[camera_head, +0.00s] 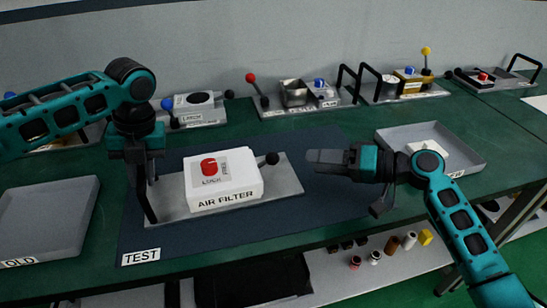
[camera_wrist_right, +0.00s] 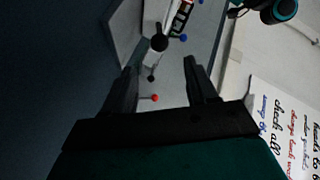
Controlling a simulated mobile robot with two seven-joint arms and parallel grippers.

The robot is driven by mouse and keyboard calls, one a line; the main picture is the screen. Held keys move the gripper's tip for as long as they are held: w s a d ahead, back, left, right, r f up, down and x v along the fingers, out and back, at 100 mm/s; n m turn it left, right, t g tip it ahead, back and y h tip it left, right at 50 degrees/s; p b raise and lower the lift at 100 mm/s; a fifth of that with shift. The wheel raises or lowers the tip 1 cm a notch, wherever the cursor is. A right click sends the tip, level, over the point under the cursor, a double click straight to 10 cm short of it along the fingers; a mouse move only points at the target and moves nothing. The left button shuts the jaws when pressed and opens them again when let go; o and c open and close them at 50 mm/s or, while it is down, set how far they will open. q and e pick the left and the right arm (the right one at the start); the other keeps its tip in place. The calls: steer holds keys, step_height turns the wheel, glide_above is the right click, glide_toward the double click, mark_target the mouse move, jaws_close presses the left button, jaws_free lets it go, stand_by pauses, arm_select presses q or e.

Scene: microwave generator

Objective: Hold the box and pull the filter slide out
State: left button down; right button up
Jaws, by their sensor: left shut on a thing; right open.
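The white air filter box (camera_head: 223,190), with a red knob (camera_head: 208,166) on top, sits on a grey base (camera_head: 170,208) on the blue mat. A black ball knob (camera_head: 272,158) sticks out at its right side; a black ball also shows ahead of the fingers in the right wrist view (camera_wrist_right: 158,43). My left gripper (camera_head: 148,203) points down at the left end of the grey base and is shut on it; the exact contact is hard to see. My right gripper (camera_head: 312,162) is open and empty, pointing left toward the black ball knob, with a gap between them.
A grey tray (camera_head: 50,222) marked OLD lies at the left; another tray (camera_head: 455,143) holding a white part is behind my right arm. Several devices with knobs and handles stand along the back wall, including one (camera_head: 200,110) behind the box. A TEST label (camera_head: 141,257) marks the mat.

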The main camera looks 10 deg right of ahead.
mark_target(274, 158)
steer(key=x, duration=1.1)
steer(key=shift+w+a+f, duration=0.1)
steer(key=shift+a+f, duration=0.05)
jaws_close()
